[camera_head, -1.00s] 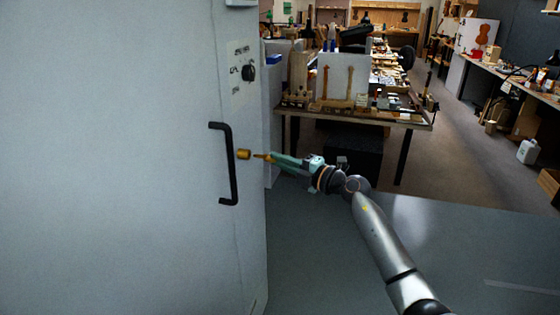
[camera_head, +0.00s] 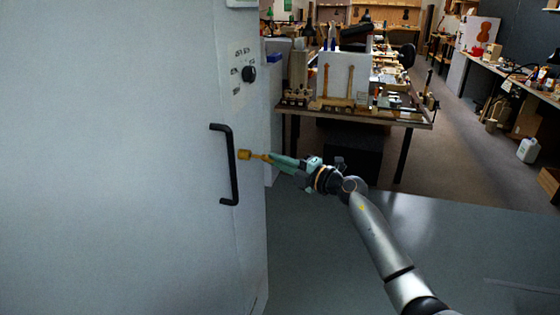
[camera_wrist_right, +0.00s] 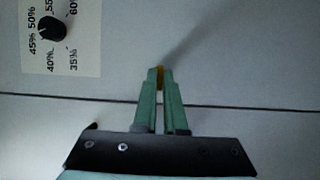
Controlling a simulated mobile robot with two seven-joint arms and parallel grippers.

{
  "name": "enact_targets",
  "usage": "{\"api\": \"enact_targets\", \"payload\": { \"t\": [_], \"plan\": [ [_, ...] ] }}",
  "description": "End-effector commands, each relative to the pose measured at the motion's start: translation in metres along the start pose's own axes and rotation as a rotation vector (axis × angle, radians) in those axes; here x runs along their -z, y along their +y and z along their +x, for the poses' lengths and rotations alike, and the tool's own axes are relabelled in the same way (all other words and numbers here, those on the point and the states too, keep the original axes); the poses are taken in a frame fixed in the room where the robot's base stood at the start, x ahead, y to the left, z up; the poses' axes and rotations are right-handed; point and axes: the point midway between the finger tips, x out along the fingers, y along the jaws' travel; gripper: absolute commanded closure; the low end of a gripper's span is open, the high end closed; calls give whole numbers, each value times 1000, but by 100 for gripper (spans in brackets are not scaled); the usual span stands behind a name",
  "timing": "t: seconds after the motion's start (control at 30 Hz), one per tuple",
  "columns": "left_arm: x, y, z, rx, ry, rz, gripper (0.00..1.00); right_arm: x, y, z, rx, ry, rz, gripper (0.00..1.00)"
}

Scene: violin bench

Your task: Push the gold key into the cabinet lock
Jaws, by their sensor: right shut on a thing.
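The white cabinet (camera_head: 110,170) fills the left of the head view. Its brass lock (camera_head: 244,155) sits beside the black handle. My right gripper (camera_head: 272,159) has green fingers shut on the gold key (camera_head: 261,156), whose shaft points left at the lock. In the head view the key's tip meets the lock; how deep it sits I cannot tell. In the right wrist view the fingers (camera_wrist_right: 160,78) point at the cabinet face, with a sliver of gold (camera_wrist_right: 160,71) between their tips. They hide the lock there. My left gripper is not in view.
The black bar handle (camera_head: 227,165) stands out just left of the lock. A black dial (camera_head: 249,74) is above it and also shows in the right wrist view (camera_wrist_right: 52,29). A cluttered workbench (camera_head: 355,116) stands behind.

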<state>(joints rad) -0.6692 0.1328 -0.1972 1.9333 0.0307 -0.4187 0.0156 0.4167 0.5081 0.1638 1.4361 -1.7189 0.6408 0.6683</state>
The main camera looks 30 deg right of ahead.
Motion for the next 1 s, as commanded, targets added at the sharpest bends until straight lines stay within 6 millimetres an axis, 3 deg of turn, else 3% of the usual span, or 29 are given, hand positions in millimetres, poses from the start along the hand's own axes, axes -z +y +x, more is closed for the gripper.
{"api": "enact_targets", "payload": {
  "t": [1.0],
  "plan": [
    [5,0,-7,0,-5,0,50,10,1,24,-1,-1,1,100]
  ]
}}
